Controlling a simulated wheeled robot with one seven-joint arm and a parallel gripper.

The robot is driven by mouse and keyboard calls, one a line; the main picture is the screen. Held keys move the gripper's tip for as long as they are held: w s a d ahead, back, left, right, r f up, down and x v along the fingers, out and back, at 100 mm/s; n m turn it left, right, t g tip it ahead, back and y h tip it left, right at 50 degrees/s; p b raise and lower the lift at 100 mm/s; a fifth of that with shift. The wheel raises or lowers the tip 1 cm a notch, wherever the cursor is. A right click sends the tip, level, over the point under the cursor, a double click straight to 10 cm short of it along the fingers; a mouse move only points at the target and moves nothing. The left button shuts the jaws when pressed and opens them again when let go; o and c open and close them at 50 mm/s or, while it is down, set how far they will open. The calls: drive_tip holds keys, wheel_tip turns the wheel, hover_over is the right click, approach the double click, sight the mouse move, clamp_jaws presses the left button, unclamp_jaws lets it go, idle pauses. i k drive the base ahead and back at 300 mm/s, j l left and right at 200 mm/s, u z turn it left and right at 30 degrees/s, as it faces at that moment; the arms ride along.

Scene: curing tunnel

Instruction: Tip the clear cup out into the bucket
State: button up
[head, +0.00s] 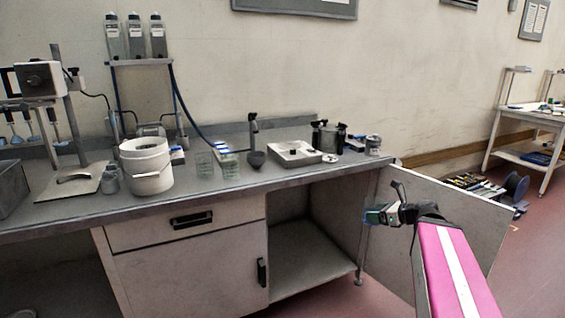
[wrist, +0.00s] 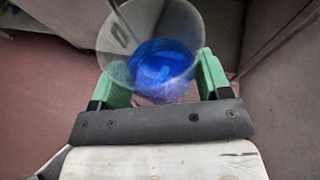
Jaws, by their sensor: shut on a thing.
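My gripper (head: 378,215) is in front of the bench's open cupboard, below the bench top and well to the right of the bucket. In the wrist view its green fingers (wrist: 163,78) are shut on either side of a clear cup (wrist: 183,22). The cup holds blue liquid (wrist: 160,66), and a thin grey stick-like piece (wrist: 122,24) shows inside its far wall. In the head view the cup is mostly hidden, with only a little blue at the fingers. The white bucket (head: 147,170) stands upright on the bench at left; its inside is hard to see.
Clear beakers (head: 205,164) stand right of the bucket, near a dark funnel-like cup (head: 256,159) and a white tray (head: 294,153). Small grey containers (head: 111,180) stand left of the bucket. An open cupboard door (head: 437,205) is behind my arm. The bench's front edge (head: 190,196) lies between gripper and bucket.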

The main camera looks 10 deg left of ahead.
sight(147, 154)
drive_tip(key=i+l+u, duration=0.1)
drive_tip(key=l, duration=0.5)
drive_tip(key=u, duration=1.1)
